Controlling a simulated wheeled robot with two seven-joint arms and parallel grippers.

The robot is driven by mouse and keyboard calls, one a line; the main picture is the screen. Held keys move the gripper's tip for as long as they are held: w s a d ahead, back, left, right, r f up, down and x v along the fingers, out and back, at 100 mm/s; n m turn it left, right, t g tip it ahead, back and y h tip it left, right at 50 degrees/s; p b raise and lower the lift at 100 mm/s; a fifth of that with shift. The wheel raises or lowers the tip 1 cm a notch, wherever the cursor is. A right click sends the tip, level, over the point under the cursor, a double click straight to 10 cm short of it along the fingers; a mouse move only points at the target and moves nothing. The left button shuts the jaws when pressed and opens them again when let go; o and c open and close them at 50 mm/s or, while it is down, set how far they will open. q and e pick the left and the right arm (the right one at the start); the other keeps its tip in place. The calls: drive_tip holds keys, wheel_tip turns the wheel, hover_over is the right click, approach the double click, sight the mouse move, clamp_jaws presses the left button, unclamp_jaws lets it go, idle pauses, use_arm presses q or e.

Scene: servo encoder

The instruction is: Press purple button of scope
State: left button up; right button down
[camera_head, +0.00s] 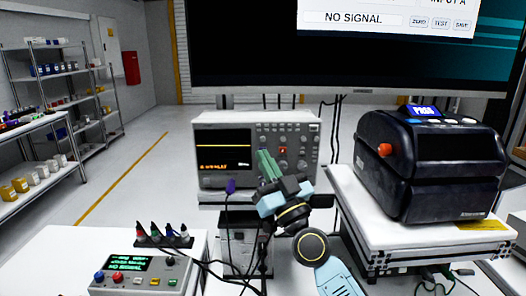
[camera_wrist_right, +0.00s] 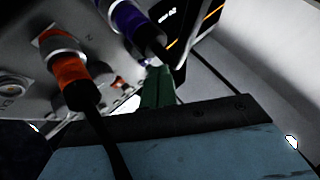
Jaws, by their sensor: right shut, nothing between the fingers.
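The scope (camera_head: 225,184) is a light grey box with a dark screen on its left and knobs and buttons on its right, standing in the middle of the head view. A small button (camera_head: 283,151) on its panel glows red-orange; I cannot make out a purple button. A purple plug (camera_head: 230,186) sits at its lower front and also shows in the right wrist view (camera_wrist_right: 128,18). My right gripper (camera_head: 264,156), with green fingers, is shut and empty in front of the panel, hiding part of it. Contact with the panel cannot be told. My left gripper is out of view.
An orange plug (camera_wrist_right: 72,78) with a black cable is close to my right gripper. A black printer (camera_head: 430,165) stands on the right. A grey control box (camera_head: 143,277) and a rack of colored plugs (camera_head: 163,240) are lower left. A large monitor (camera_head: 270,60) hangs above.

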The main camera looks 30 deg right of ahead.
drive_tip(key=shift+w+d, duration=0.1)
idle(0.4)
drive_tip(key=shift+w+d, duration=0.15)
drive_tip(key=shift+w, duration=0.2)
idle(0.4)
drive_tip(key=shift+s+a, duration=0.25)
drive_tip(key=shift+s, duration=0.25)
drive_tip(key=s+a+p, duration=0.2)
drive_tip(key=s, duration=0.1)
drive_tip(key=s+a+p, duration=0.1)
drive_tip(key=s, duration=0.1)
idle(0.5)
